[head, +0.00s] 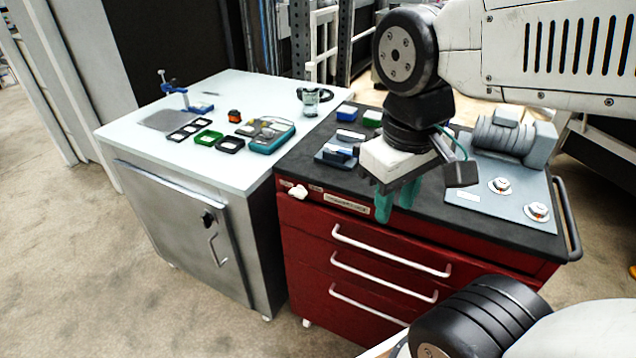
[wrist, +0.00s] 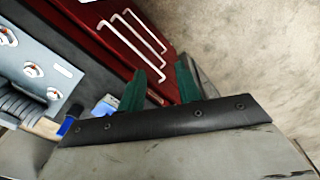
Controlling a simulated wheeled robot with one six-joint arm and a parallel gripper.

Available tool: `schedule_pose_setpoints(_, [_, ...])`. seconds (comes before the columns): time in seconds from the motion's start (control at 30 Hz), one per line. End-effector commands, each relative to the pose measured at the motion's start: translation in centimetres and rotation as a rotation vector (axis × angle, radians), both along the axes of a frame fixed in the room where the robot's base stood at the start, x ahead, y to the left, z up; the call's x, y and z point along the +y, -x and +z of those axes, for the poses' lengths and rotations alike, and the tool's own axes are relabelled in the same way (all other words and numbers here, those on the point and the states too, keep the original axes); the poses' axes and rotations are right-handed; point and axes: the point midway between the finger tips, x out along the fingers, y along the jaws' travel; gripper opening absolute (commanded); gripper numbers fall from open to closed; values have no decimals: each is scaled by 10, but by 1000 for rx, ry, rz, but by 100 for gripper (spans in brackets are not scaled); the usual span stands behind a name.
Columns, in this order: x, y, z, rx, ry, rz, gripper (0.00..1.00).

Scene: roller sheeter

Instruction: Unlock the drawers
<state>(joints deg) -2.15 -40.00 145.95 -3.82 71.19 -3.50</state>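A red tool cabinet (head: 312,247) with several drawers and white bar handles stands at the centre in the head view. A white knob-like lock piece (head: 298,192) sticks out at the top left corner of its front. My gripper (head: 396,212), with green fingers, hangs in front of the cabinet's top front edge, to the right of that piece. The fingers are apart, with nothing between them. In the wrist view my gripper (wrist: 160,82) is open and points towards the red drawer front (wrist: 105,25) with its white handles (wrist: 135,35). The lock piece is not visible there.
A white-topped workbench (head: 225,92) with trays and tools stands left of the cabinet. A grey panel with dials (head: 500,186) and a motor-like machine (head: 512,135) sit on the dark cabinet top. The floor in front (head: 150,290) is clear.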

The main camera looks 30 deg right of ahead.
Motion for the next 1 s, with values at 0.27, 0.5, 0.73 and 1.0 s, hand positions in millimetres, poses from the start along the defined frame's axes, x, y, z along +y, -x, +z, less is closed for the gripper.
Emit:
schedule_pose_setpoints(0.27, [-31,-42,-31,395,303,603,34])
schedule_pose_setpoints(0.5, [-40,-101,-60,831,539,1200,34])
schedule_pose_setpoints(0.73, [-14,-168,-99,1323,728,1739,34])
schedule_pose_setpoints(1.0, [51,-231,-169,1978,912,2204,34])
